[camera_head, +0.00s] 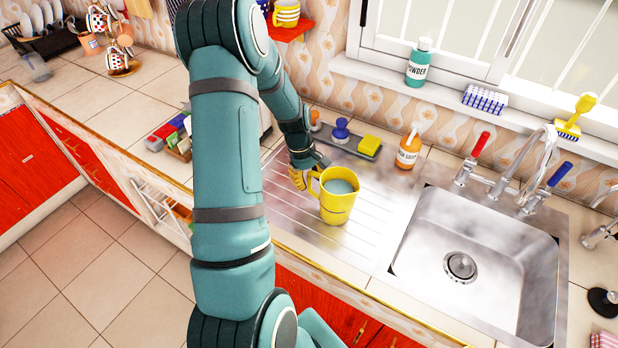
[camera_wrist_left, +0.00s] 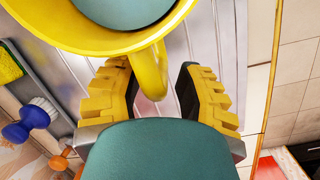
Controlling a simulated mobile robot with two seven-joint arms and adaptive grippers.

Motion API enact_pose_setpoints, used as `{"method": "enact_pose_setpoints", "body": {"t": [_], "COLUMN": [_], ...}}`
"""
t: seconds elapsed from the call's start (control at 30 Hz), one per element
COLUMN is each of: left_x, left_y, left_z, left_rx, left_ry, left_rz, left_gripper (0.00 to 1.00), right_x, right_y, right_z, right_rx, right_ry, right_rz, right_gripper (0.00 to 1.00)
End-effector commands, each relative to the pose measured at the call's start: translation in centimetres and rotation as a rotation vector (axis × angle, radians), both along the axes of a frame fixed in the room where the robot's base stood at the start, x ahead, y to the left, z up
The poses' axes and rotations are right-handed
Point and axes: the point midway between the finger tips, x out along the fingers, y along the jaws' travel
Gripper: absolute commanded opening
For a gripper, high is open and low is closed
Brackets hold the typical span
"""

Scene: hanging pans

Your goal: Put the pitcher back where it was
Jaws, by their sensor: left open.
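The yellow pitcher (camera_head: 337,200) stands upright on the metal drainboard (camera_head: 300,234), left of the sink. Its handle faces left, toward my left gripper (camera_head: 305,178). In the left wrist view, the pitcher's rim (camera_wrist_left: 60,40) and bluish inside fill the top left. Its handle (camera_wrist_left: 151,72) reaches between the two yellow finger pads of my left gripper (camera_wrist_left: 158,98). The fingers are apart, with gaps visible on both sides of the handle. The right gripper shows in neither view.
The sink basin (camera_head: 470,262) with its tap (camera_head: 525,165) lies to the right. Behind the pitcher stand an orange soap bottle (camera_head: 408,151), a yellow sponge (camera_head: 370,145) and a blue brush (camera_head: 340,131). The drainboard in front of the pitcher is clear.

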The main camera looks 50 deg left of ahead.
Motion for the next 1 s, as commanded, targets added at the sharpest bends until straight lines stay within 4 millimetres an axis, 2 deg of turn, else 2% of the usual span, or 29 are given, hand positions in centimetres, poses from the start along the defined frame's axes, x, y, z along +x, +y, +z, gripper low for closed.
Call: {"method": "enact_pose_setpoints", "body": {"t": [0.17, 0.6, 0.8, 1.0], "left_x": [0.0, -0.5, -0.7, -0.7], "left_y": [0.3, 2.0, 2.3, 2.4], "left_z": [1.5, 9.7, 11.5, 11.8], "left_rx": [0.003, 0.002, 0.001, 0.001], "left_ry": [-0.004, -0.003, -0.001, 0.0], "left_rz": [0.0, 0.001, 0.0, 0.0], "left_gripper": [0.34, 0.34, 0.34, 0.34], "right_x": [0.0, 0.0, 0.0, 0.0], "right_y": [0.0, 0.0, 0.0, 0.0], "right_z": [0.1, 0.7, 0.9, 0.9], "right_rx": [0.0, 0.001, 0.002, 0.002], "right_ry": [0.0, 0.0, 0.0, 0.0], "right_rz": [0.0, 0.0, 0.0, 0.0], "right_gripper": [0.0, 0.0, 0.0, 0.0]}}
